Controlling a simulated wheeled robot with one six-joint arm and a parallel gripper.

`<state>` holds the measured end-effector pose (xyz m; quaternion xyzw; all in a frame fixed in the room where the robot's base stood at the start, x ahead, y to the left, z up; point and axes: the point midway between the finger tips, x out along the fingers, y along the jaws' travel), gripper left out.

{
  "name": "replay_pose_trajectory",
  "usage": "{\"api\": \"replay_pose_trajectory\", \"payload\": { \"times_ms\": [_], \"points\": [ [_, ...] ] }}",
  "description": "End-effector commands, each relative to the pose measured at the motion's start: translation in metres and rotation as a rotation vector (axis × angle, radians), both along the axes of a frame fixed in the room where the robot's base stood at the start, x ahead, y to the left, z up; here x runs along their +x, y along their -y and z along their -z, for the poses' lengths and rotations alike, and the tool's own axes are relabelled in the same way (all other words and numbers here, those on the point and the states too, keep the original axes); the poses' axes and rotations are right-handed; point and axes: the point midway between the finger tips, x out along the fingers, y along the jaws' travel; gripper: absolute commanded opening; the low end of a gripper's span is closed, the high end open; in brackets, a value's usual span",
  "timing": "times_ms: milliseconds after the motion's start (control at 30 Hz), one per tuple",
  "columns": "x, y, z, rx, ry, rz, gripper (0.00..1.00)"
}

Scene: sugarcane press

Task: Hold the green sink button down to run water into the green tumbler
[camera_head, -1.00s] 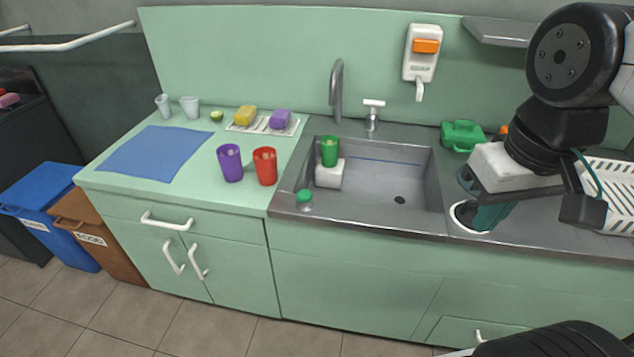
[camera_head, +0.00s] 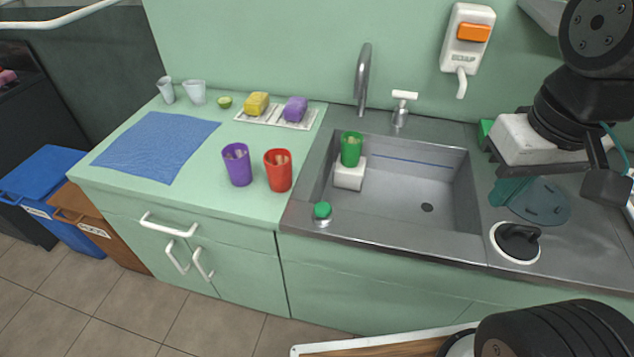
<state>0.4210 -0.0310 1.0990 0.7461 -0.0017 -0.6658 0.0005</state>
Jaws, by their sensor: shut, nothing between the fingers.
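The green tumbler (camera_head: 351,151) stands upright on a white block (camera_head: 349,175) inside the sink basin (camera_head: 420,195), below and slightly left of the grey tap (camera_head: 363,80). Something pale shows at its mouth. The green sink button (camera_head: 322,210) sits on the steel rim at the basin's front left corner, with nothing touching it. No water stream shows.
Purple (camera_head: 237,164) and red (camera_head: 278,170) tumblers stand left of the sink. A white tap handle (camera_head: 401,105) is behind the basin. The button's surroundings are clear.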

Motion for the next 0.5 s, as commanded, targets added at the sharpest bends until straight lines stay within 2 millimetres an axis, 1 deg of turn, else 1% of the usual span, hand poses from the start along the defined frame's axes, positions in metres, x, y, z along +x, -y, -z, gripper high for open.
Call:
{"api": "replay_pose_trajectory", "payload": {
  "times_ms": [333, 433, 467, 500],
  "points": [
    [0.001, -0.001, 0.0, -0.002, -0.001, -0.015, 0.0],
    [0.011, -0.004, -0.001, -0.013, -0.007, -0.113, 0.0],
    [0.015, -0.006, -0.001, -0.018, -0.012, -0.168, 0.0],
    [0.024, -0.01, -0.002, -0.028, -0.018, -0.261, 0.0]
  ]
}}
